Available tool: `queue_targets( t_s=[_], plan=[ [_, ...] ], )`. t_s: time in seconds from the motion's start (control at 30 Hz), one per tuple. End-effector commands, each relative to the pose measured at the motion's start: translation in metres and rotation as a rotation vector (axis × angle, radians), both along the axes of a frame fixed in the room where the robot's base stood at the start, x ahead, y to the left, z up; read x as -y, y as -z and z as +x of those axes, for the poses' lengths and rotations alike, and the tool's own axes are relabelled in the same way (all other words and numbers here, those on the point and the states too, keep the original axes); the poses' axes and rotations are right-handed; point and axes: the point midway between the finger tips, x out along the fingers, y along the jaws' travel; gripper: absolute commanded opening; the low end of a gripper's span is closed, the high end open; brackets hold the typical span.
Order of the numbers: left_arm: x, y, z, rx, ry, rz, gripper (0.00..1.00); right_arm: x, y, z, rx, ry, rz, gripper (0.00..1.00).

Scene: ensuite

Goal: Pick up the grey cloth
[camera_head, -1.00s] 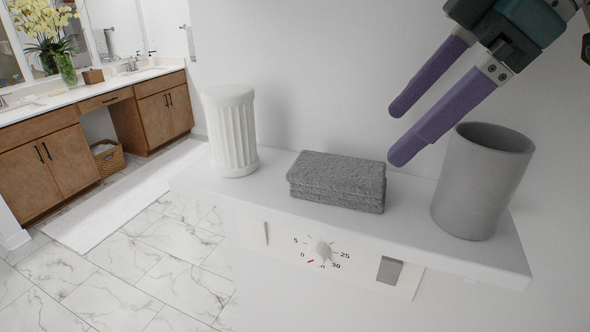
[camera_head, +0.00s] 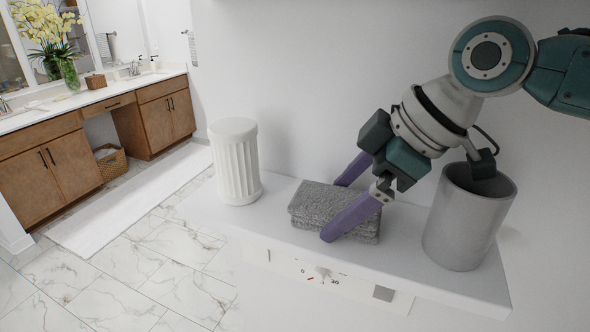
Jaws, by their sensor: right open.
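The grey cloth (camera_head: 312,200) is a folded, fuzzy stack lying on the white shelf (camera_head: 400,263), between a white fluted container and a grey cup. My right gripper (camera_head: 338,210) reaches down from the upper right. Its two purple fingers are apart, one at the back of the cloth and one across its front right side. The cloth lies between the fingers, and part of it is hidden by the front finger. I cannot tell whether the fingers touch it. My left gripper is not in view.
The white fluted container (camera_head: 236,162) stands left of the cloth. The grey cup (camera_head: 461,228) stands at the right, close under my right arm. A panel with a dial (camera_head: 322,276) is below the shelf edge. A wooden vanity (camera_head: 60,160) stands far left.

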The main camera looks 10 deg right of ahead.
Motion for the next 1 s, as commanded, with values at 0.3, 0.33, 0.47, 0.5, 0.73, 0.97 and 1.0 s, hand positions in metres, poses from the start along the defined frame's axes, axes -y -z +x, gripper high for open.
queue_targets(
  t_s=[0.3, 0.33, 0.47, 0.5, 0.73, 0.97, 1.0],
  plan=[
    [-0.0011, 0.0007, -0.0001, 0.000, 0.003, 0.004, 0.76, 0.0003, 0.0001, -0.0003, 0.000, 0.001, 0.000, 0.76],
    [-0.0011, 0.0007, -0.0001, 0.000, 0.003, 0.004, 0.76, 0.0002, 0.0001, -0.0002, 0.000, 0.001, 0.000, 0.73],
    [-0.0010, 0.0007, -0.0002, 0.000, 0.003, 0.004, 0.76, 0.0003, 0.0000, -0.0002, 0.000, 0.001, 0.000, 0.58],
    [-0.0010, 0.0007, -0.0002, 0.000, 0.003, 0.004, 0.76, 0.0004, -0.0001, -0.0002, 0.000, 0.001, 0.000, 0.54],
    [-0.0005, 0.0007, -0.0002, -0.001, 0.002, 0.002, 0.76, 0.0003, -0.0003, -0.0001, 0.000, 0.001, 0.000, 0.34],
    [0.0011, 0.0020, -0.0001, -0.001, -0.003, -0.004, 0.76, 0.0003, -0.0009, 0.0000, 0.000, 0.001, 0.000, 0.33],
    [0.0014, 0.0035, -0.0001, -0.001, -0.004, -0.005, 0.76, 0.0003, -0.0017, 0.0002, 0.000, 0.001, 0.000, 0.33]
  ],
)
